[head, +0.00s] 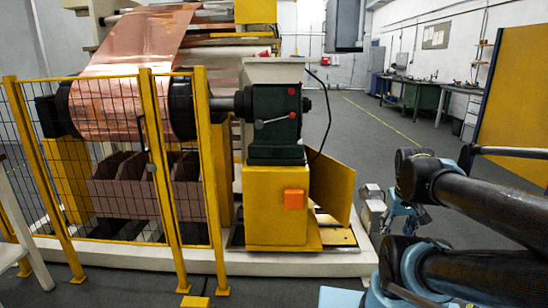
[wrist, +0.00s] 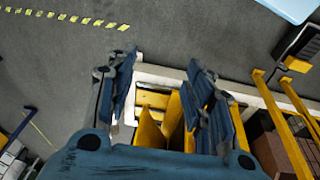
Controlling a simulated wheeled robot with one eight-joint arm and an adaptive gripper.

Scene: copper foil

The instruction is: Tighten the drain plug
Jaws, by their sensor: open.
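I cannot make out the drain plug in either view. A dark green gearbox (head: 275,122) with red knobs and a lever sits on a yellow pedestal (head: 265,205) in the head view. An orange box (head: 295,199) is on the pedestal's front. My gripper (wrist: 163,72) is open and empty in the wrist view, its blue fingers spread wide. Between and beyond the fingers are yellow panels (wrist: 175,118) and a white base edge (wrist: 150,74). In the head view my arm comes in from the right, with its end right of the pedestal.
A yellow mesh fence (head: 150,170) stands left of the pedestal, before a copper foil roll (head: 105,108). A yellow panel (head: 332,183) stands open at the pedestal's right. A white base (head: 120,258) runs along the floor. Grey floor (head: 365,130) is clear behind on the right.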

